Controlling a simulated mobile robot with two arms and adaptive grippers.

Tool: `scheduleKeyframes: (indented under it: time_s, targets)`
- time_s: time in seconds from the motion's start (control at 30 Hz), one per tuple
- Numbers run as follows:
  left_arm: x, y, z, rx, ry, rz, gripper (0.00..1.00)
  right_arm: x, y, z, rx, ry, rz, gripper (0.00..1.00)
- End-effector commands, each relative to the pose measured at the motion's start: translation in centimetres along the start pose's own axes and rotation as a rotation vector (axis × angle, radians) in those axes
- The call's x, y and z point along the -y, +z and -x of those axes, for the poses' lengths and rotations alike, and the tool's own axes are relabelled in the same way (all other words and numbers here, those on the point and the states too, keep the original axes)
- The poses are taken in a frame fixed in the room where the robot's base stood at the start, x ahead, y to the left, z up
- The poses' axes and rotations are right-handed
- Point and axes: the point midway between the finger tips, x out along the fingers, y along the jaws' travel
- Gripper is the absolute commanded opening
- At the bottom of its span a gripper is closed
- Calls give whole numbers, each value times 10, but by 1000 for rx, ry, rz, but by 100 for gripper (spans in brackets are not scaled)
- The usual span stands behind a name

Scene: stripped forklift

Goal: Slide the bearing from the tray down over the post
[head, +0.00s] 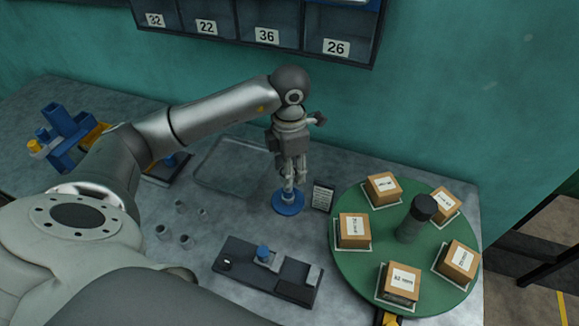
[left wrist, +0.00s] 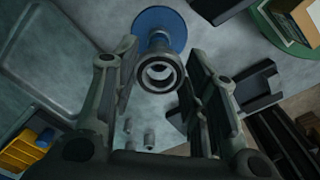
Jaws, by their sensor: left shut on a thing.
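My left gripper (head: 290,183) points down above a round blue base (head: 287,203) on the bench, where the post stands. In the left wrist view, my left gripper (left wrist: 163,75) is shut on the bearing (left wrist: 160,72), a grey metal ring between its two fingers. The blue base (left wrist: 160,25) shows behind the ring. The ring lines up roughly with the post, but I cannot tell if it is around the post or just above it. The shallow tray (head: 215,180) lies left of the base and looks empty. My right gripper is not in view.
A green turntable (head: 345,265) with several boxes is further right. A black fixture (head: 240,285) and several small grey cylinders (head: 181,207) lie in front. Labelled bins (head: 265,35) hang behind.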

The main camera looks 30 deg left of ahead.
Motion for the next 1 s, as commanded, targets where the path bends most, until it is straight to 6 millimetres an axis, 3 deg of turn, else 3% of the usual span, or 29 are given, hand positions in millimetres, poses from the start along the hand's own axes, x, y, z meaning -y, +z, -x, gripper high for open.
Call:
scheduleKeyframes:
  time_s: [0.37,1.0]
  targets:
    - [0,0,-6,0,1,1,27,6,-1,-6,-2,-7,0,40]
    - [0,0,-20,0,1,1,27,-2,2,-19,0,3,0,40]
